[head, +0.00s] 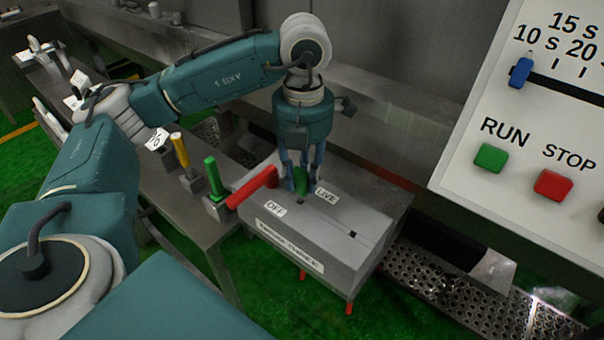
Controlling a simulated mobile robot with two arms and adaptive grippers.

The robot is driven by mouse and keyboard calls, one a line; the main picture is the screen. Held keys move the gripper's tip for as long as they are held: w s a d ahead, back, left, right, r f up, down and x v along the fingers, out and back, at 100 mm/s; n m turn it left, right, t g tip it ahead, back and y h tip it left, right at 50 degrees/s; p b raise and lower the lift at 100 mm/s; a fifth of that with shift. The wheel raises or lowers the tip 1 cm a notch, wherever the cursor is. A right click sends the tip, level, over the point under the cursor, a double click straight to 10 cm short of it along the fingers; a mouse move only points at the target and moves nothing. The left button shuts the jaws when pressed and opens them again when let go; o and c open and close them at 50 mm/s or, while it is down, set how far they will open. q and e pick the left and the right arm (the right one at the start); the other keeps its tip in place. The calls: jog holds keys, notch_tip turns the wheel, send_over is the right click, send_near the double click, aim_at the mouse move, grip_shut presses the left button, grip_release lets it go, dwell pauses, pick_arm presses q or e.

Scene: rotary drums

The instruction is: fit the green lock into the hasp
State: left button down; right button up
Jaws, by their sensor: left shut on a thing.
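My left gripper (302,184) points down over the grey isolator box and is shut on a green lock (301,178). The lock is mostly hidden between the fingers. Its lower end is at or just above the box top, near a small dark spot between the OFF and LIVE labels. I cannot tell whether it sits in the hasp, which I cannot make out clearly. The grey box (330,225) has a red lever (252,188) lying toward its left edge, near the OFF label (275,208). My right gripper is not in view.
On the bench left of the box, a second green piece (212,176) and a yellow piece (180,150) stand upright in grey blocks. A white control panel (520,130) with RUN and STOP buttons rises at the right. Perforated metal trays (450,290) lie below the box.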

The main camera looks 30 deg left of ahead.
aim_at(302, 188)
pick_arm(q)
jog(key=shift+f+b, duration=1.65)
jog(key=shift+f, duration=0.25)
jog(key=c, duration=1.3)
grip_release()
jog(key=shift+r, duration=0.1)
notch_tip(302, 188, up, 12)
jog(key=shift+d+f, duration=0.1)
